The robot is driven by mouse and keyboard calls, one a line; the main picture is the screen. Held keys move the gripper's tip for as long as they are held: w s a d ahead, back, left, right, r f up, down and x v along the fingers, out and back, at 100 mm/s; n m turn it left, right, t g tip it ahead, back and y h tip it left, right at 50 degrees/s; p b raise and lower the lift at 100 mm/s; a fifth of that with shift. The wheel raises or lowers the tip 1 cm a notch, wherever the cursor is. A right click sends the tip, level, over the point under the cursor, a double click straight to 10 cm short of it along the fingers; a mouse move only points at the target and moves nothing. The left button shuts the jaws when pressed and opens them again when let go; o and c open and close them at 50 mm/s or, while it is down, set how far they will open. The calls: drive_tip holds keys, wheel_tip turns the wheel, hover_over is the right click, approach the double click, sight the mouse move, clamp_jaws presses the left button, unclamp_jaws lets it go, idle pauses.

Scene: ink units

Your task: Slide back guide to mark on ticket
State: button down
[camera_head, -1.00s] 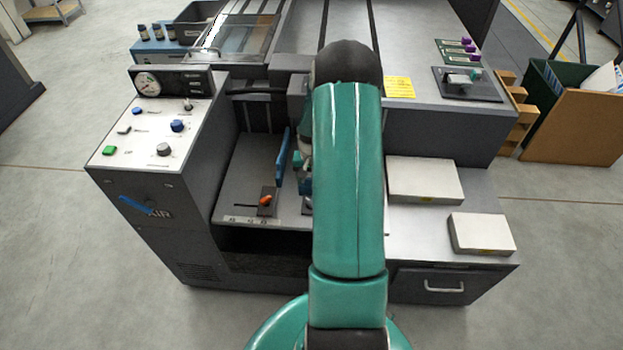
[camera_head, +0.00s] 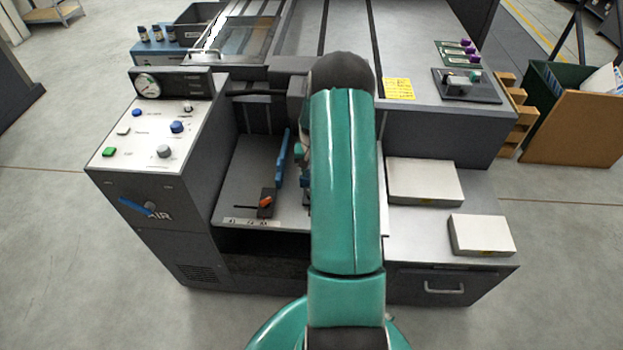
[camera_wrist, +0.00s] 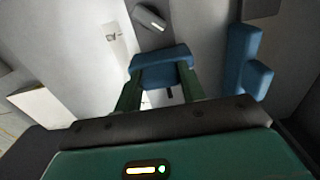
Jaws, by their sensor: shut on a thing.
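In the wrist view, my gripper (camera_wrist: 161,80) has its two green fingers closed on the sides of a blue block (camera_wrist: 160,62), which I take to be the back guide. A small pale strip with a dark mark (camera_wrist: 112,38) lies on the grey surface to the left of the block; I cannot tell whether it is the ticket. In the head view, a yellow ticket-like note (camera_head: 398,88) lies on the machine's upper deck. My arm hides most of the gripper and the held block there.
Two pale boxes (camera_head: 424,180) (camera_head: 481,235) sit on the right shelf. The control console (camera_head: 158,125) rises at left.

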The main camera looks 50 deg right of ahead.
drive_tip(key=w+d, duration=0.1)
drive_tip(key=d, duration=0.1)
drive_tip(key=w+d, duration=0.1)
drive_tip(key=w, duration=0.1)
drive_tip(key=w+d, duration=0.1)
drive_tip(key=d, duration=0.1)
drive_tip(key=shift+w+d, duration=0.25)
drive_tip(key=shift+d, duration=0.1)
drive_tip(key=c, duration=0.8)
unclamp_jaws()
drive_tip(key=shift+c, duration=0.2)
wheel_tip(320, 180, up, 14)
drive_tip(key=shift+f, duration=0.15)
